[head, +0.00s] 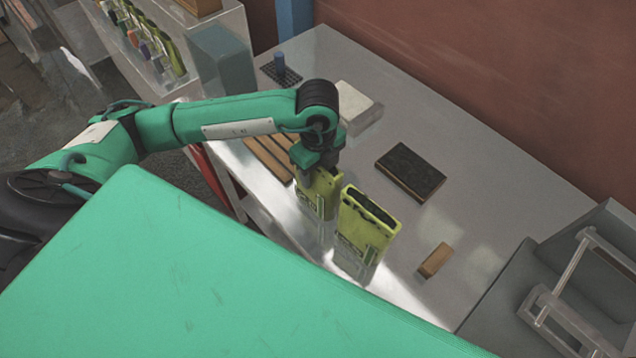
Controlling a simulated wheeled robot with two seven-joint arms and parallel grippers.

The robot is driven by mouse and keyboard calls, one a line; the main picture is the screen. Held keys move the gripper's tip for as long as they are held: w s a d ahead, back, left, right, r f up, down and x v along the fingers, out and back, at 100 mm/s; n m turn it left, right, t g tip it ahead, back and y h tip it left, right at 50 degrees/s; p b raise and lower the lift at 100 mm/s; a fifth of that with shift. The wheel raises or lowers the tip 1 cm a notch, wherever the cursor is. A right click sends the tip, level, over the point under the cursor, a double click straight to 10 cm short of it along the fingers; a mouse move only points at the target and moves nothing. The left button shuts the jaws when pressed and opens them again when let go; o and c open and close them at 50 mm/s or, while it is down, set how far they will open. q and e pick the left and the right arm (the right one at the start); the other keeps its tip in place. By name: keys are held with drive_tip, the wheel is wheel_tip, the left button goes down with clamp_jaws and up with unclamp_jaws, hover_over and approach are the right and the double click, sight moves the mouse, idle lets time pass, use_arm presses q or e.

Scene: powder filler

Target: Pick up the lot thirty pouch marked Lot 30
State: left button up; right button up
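Two yellow-green pouches with clear lower parts stand upright side by side near the table's front edge. The left pouch (326,190) is directly under my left gripper (318,172), whose fingers reach down at its top edge. The gripper hides part of that top, so I cannot tell whether the fingers are closed on it. The right pouch (367,222) stands free, with a dark open top. The print on both is too small to read, so I cannot tell which is Lot 30. My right gripper is not in view.
A slatted wooden rack (268,158) lies left of the pouches. A black-topped block (410,172), a pale block (356,104) and a small tan block (435,260) lie on the grey table (480,170). A grey machine with a metal frame (572,305) stands at right.

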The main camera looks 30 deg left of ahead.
use_arm(q)
drive_tip(key=c, duration=0.6)
drive_tip(key=shift+r, duration=0.15)
